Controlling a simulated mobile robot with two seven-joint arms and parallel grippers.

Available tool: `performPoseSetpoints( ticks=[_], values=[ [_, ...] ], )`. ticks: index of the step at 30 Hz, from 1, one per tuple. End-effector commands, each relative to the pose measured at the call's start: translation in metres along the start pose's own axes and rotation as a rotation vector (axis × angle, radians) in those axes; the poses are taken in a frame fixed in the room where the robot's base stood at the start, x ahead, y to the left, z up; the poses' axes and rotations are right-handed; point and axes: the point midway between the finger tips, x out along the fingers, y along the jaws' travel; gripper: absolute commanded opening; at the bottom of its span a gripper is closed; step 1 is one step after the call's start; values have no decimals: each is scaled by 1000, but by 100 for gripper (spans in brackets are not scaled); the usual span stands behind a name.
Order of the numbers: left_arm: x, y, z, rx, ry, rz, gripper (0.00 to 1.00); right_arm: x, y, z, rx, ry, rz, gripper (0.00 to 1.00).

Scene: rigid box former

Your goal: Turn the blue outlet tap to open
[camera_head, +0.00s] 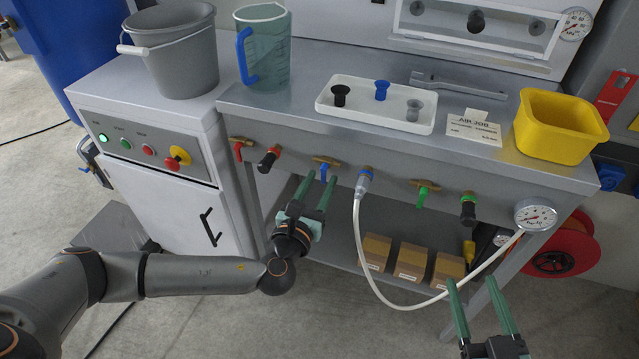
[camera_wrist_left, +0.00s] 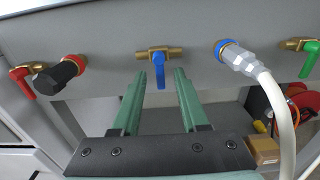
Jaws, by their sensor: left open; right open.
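The blue outlet tap (camera_head: 324,171) is a brass valve with a blue lever on the front face of the bench. In the left wrist view the blue lever (camera_wrist_left: 159,71) hangs straight down from its brass body. My left gripper (camera_head: 318,182) is open with green fingers pointing up at the tap. In the left wrist view its fingertips (camera_wrist_left: 158,80) stand on either side of the lever, apart from it. My right gripper (camera_head: 476,292) is open and empty at the lower right, below the bench front.
A blue-collared outlet (camera_head: 364,182) with a white hose (camera_head: 362,250) is right of the tap. A red tap (camera_head: 240,149) and black plug (camera_head: 268,159) are left; a green tap (camera_head: 423,192) and gauge (camera_head: 535,214) are right. Boxes (camera_head: 410,262) sit on the lower shelf.

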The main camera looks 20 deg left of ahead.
Motion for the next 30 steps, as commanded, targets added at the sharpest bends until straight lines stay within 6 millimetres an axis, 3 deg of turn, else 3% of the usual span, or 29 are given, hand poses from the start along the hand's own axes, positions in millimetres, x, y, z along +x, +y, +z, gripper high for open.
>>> performPoseSetpoints(
  ticks=[3,14,30],
  values=[
    [0,0,0,0,0,0,42,0,0,0,0,0,0,65],
    [0,0,0,0,0,0,1,0,0,0,0,-1,0,65],
    [-1,0,0,-6,0,1,0,0,0,1,0,-2,0,65]
  ],
)
